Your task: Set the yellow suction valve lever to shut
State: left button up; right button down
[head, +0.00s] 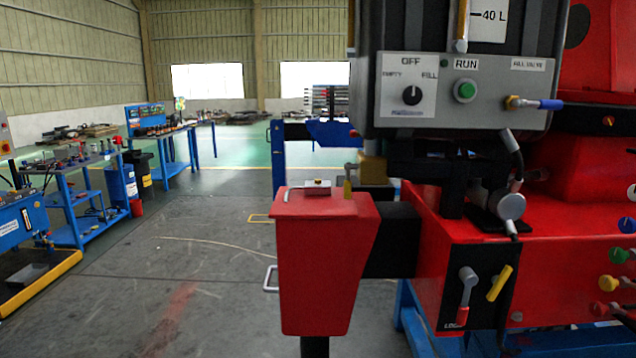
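A yellow lever (500,283) sits on a black panel on the front of the red machine body, at lower right. It is tilted, with its upper end leaning right. No readable label shows beside it. A smaller yellow-green lever (347,186) stands upright by a brass fitting (372,169) behind the red box. I cannot tell from labels which of the two is the suction valve lever. Neither of my grippers shows in the head view.
A grey lever with a red grip (465,296) is just left of the yellow one. A grey control box (450,115) with a selector knob and blue-handled valve (538,104) overhangs above. A red box (325,255) stands left. Coloured knobs (612,282) line the right.

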aim_at(348, 166)
jog(key=i+j+u, duration=0.1)
jog(key=j, duration=0.2)
jog(key=i+j+u, duration=0.1)
jog(key=i+j, duration=0.25)
jog(key=j, duration=0.25)
jog(key=i+j+u, duration=0.25)
jog(key=i+j, duration=0.15)
jog(key=i+j+u, duration=0.2)
jog(key=i, duration=0.4)
jog(key=i+j+u, duration=0.25)
jog(key=i, duration=0.3)
jog(key=i+z, duration=0.4)
jog(key=i+j+z, duration=0.1)
jog(key=i+z, duration=0.35)
jog(key=i, duration=0.15)
jog(key=i+j+z, duration=0.25)
jog(key=i+z, duration=0.35)
jog(key=z, duration=0.25)
jog(key=i+z, duration=0.15)
jog(key=z, duration=0.35)
jog(key=i+j+z, duration=0.15)
jog(key=z, duration=0.3)
jog(key=i+j+z, duration=0.2)
jog(key=z, duration=0.25)
jog(key=i+j+z, duration=0.1)
jog(key=z, duration=0.4)
jog(key=j+z, duration=0.65)
jog(key=z, duration=0.25)
jog(key=i, duration=0.05)
